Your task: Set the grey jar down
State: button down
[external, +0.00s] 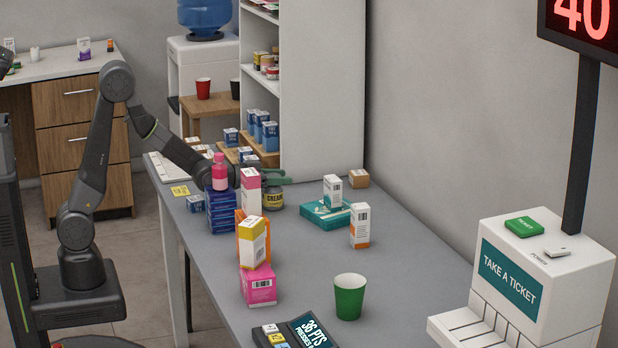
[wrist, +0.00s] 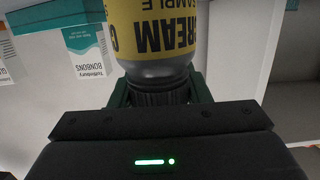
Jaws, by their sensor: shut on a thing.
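The grey jar (external: 273,206) with a yellow cream label is at the far part of the grey counter, partly behind a white-and-pink box. My gripper (external: 275,180) has green fingers and is shut on the jar near its lid. In the wrist view the jar (wrist: 158,70) fills the top middle between the green fingers (wrist: 160,92), its label upside down in the picture. The jar looks upright and low over the counter; I cannot tell whether its base touches.
Left of the jar stand the white-and-pink box (external: 250,192) and a pink bottle (external: 219,172) on stacked blue boxes (external: 222,213). To the right are a teal box (external: 325,214) and an orange-and-white box (external: 360,226). A green cup (external: 350,298) stands nearer. The middle counter (external: 312,258) is clear.

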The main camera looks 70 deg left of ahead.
notch_tip(320, 180, up, 10)
jog(key=shift+r+p, duration=0.2)
jog(key=shift+p, duration=0.65)
notch_tip(320, 180, up, 6)
jog(key=w+d+r+m+h+p, duration=0.15)
jog(key=w+d+p, duration=0.25)
jog(key=w+d, duration=0.55)
jog(key=w+d+m+h+p, duration=0.1)
jog(key=w+d+h+p, duration=0.2)
jog(key=d, duration=0.7)
jog(key=w+d+m+p, duration=0.1)
jog(key=w+d+p, duration=0.25)
jog(key=d, duration=0.65)
jog(key=w+d+f+g+h+p, duration=0.1)
jog(key=d+f+h+p, duration=0.1)
jog(key=d, duration=1.1)
jog(key=shift+m, duration=0.45)
notch_tip(320, 180, down, 16)
jog(key=shift+d+r+b, duration=0.1)
jog(key=shift+r+b, duration=0.1)
jog(key=shift+b, duration=0.5)
jog(key=shift+f+y, duration=0.1)
jog(key=shift+y, duration=0.15)
